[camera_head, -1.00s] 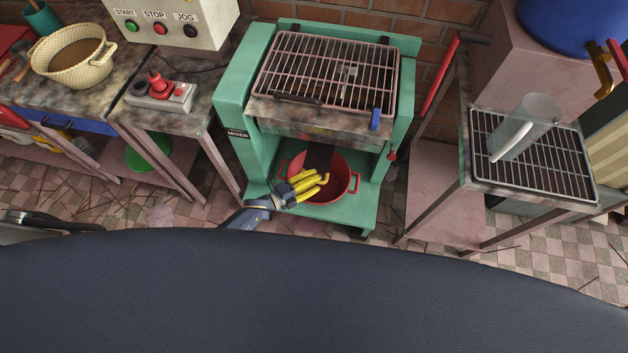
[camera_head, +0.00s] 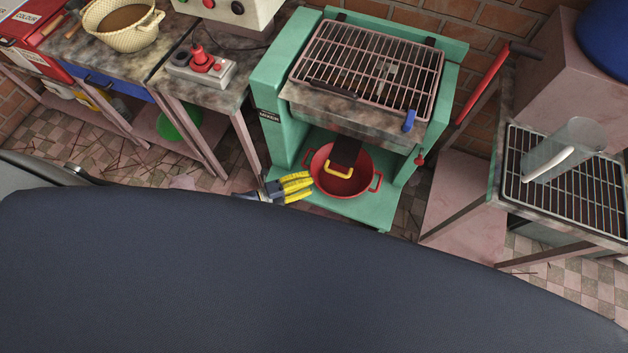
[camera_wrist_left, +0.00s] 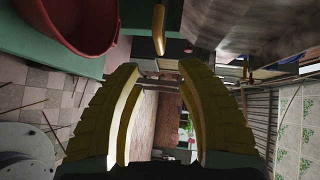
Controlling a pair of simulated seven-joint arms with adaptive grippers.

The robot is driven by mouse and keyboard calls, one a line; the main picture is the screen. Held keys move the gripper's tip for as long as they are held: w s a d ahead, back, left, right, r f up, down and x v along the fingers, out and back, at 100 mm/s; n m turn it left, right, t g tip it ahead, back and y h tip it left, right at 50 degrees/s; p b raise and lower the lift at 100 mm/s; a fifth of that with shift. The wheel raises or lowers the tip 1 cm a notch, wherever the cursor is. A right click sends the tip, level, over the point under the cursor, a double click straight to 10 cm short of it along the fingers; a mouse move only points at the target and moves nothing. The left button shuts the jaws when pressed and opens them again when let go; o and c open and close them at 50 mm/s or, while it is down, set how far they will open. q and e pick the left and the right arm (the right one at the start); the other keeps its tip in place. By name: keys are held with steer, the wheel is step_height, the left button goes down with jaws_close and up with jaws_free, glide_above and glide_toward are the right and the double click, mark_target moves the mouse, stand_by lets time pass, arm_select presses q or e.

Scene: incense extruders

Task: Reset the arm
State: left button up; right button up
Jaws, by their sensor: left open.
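My left gripper (camera_head: 309,187) has yellow fingers and is just left of a red pot (camera_head: 325,185) on the lower shelf of the green mixer stand. In the left wrist view the gripper (camera_wrist_left: 160,68) is open, with nothing between its fingers. The red pot (camera_wrist_left: 85,28) is at the upper left there. A yellow handle (camera_head: 340,173) on a dark piece shows over the pot; the yellow handle (camera_wrist_left: 159,30) is also ahead of the fingertips, apart from them. My right gripper is not in view.
The green stand (camera_head: 275,105) has a wire grate (camera_head: 375,70) on top. A side table with a grate and a clear cylinder (camera_head: 565,150) stands at the right. A bench with a red switch box (camera_head: 205,65) and a basket (camera_head: 125,27) is at the left.

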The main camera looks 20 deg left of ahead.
arm_select(q)
steer(key=shift+s+a, duration=0.1)
stand_by(0.5)
steer(key=w+a+f+n+y, duration=0.1)
steer(key=a+f+n+y, duration=0.5)
steer(key=a+f+n, duration=0.15)
steer(key=s+a+f+n+g+y, duration=0.2)
steer(key=s+a+f+n+y, duration=0.35)
steer(key=s+f+n, duration=0.5)
steer(key=s+d+f+n+g, duration=0.1)
steer(key=s+f, duration=0.3)
steer(key=s, duration=0.6)
steer(key=s+d+f+n+g, duration=0.1)
steer(key=s+f+n+g, duration=0.1)
steer(key=s, duration=0.8)
steer(key=s+d+f+n+g+y, duration=0.1)
steer(key=s+f+g, duration=0.3)
steer(key=s, duration=0.5)
step_height(320, 180, down, 2)
steer(key=shift+s+d+n, duration=0.15)
steer(key=shift+s+n, duration=0.15)
steer(key=shift+s, duration=0.1)
